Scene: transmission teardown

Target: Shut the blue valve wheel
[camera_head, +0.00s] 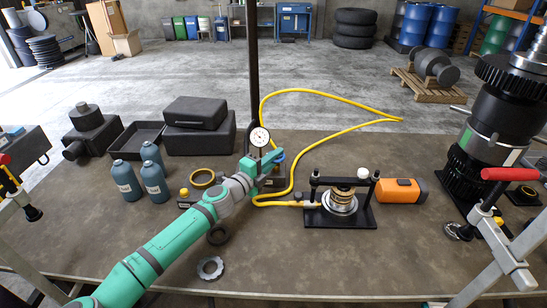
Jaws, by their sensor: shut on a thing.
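The blue valve wheel (281,155) shows only as a small blue patch beside the pressure gauge, at the middle of the table. My teal arm reaches up from the lower left, and my gripper (273,160) is at the wheel, shut on it. The fingers hide most of the wheel, so its turn angle cannot be told. A white-faced gauge (260,137) stands just left of and above the gripper. A yellow hose (290,172) runs from near the gripper to a small black press (340,202) on the right.
Several grey-blue bottles (154,181) and black cases (199,113) stand left of my arm. A metal ring (210,268) lies near the front. An orange device (398,190) and a large dark gear assembly (485,140) are at right. The front middle of the table is mostly clear.

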